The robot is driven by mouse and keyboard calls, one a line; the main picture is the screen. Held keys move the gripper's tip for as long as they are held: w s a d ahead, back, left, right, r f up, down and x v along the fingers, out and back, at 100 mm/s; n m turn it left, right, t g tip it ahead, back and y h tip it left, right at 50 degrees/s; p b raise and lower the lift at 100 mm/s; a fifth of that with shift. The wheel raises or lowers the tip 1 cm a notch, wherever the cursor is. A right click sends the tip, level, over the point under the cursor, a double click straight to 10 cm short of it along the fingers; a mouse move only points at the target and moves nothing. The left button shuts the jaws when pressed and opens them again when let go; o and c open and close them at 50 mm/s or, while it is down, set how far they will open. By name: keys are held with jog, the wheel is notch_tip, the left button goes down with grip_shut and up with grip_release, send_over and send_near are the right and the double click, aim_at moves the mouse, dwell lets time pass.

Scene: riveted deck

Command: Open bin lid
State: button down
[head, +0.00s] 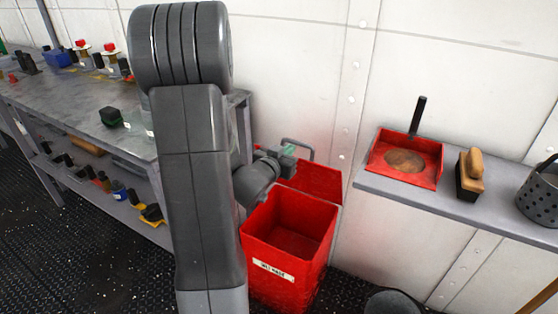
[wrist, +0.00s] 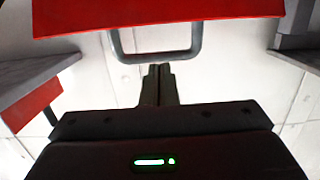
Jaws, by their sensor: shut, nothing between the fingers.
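The red bin (head: 292,272) stands on the floor against the wall, with a pale label on its front. Its lid (head: 312,182) is raised at the back edge, and the bin's inside shows. A grey loop handle (head: 300,143) sticks up beyond the lid's far edge. In the wrist view the lid (wrist: 160,14) spans the top and the handle (wrist: 155,55) hangs below it. My gripper (head: 290,150) is beside the handle, its fingers (wrist: 158,70) shut and empty. Their tips are close to the handle bar; I cannot tell whether they touch it.
A grey workbench (head: 75,98) with several small items stands on the left. A wall shelf (head: 460,212) on the right holds a red dustpan (head: 428,150), a brush (head: 470,174) and a perforated grey bucket (head: 542,196). A dark round object (head: 393,303) is on the floor right of the bin.

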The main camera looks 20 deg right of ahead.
jog(key=shift+x, duration=1.2)
jog(key=shift+r, duration=0.1)
jog(key=w+d+r+p, duration=0.1)
jog(key=d+p, duration=0.1)
jog(key=p, duration=0.2)
jog(key=shift+w+r+g+y, duration=0.3)
jog(key=shift+w, duration=0.05)
jog(key=w+d+r+g+y+p, duration=0.1)
jog(key=w+d+p, duration=0.5)
jog(key=p, duration=1)
jog(key=shift+w+d+r+g+y+p, duration=0.3)
jog(key=shift+d+g+y, duration=0.3)
jog(key=shift+d+y, duration=0.3)
